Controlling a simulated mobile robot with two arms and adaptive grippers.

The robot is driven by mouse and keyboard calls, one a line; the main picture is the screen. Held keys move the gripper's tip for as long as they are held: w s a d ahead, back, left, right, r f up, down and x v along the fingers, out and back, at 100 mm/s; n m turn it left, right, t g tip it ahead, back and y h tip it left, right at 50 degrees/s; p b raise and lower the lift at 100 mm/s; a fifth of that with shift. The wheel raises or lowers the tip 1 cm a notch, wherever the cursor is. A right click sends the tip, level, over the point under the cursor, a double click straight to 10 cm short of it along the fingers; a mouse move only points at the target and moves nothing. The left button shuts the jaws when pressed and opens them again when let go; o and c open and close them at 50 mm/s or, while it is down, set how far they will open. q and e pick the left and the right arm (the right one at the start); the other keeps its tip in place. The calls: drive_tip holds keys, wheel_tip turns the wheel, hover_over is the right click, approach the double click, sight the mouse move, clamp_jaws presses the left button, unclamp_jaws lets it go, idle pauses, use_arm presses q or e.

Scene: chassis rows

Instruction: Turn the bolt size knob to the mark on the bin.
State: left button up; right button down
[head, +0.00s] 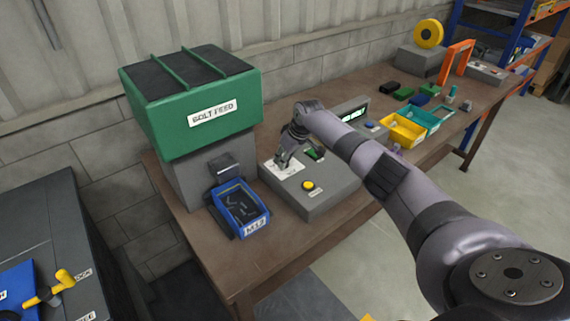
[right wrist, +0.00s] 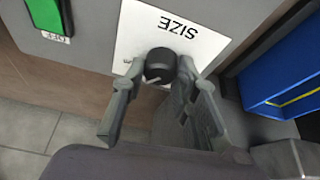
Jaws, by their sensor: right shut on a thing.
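The bolt size knob (right wrist: 158,64) is black and round with a pale pointer line, on a white plate (right wrist: 165,35) marked SIZE in the right wrist view. My right gripper (right wrist: 157,72) is shut on the knob, one finger on each side. In the head view my right gripper (head: 284,160) reaches down to the grey control box (head: 318,195) and hides the knob. The size marks around the knob are mostly covered or too small to read. The blue bin (head: 233,197) holds dark bolts; its front label (head: 255,226) appears to read M12. My left gripper is out of view.
The green BOLT FEED hopper (head: 190,105) stands left of the control box. The box has a yellow button (head: 307,186) and a green switch (head: 316,153). Yellow (head: 402,130) and teal (head: 428,120) bins stand farther right on the brown bench (head: 290,235).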

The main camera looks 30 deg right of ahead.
drive_tip(key=n+b, duration=0.1)
drive_tip(key=b, duration=0.1)
drive_tip(key=n+y+b, duration=0.1)
drive_tip(key=n+b, duration=0.2)
drive_tip(key=b, duration=0.1)
drive_tip(key=shift+d+f+n+g+y, duration=0.1)
drive_tip(key=shift+f+n+g+y, duration=0.2)
drive_tip(key=shift+n+y, duration=0.1)
drive_tip(key=shift+r+n+g+b, duration=0.3)
drive_tip(key=shift+n+b, duration=0.5)
drive_tip(key=shift+b, duration=0.6)
drive_tip(key=c, duration=1.2)
unclamp_jaws()
drive_tip(key=shift+c, duration=0.2)
drive_tip(key=shift+d+r, duration=0.1)
drive_tip(key=v, duration=1.1)
drive_tip(key=shift+d+r, duration=0.3)
drive_tip(key=shift+s, duration=0.1)
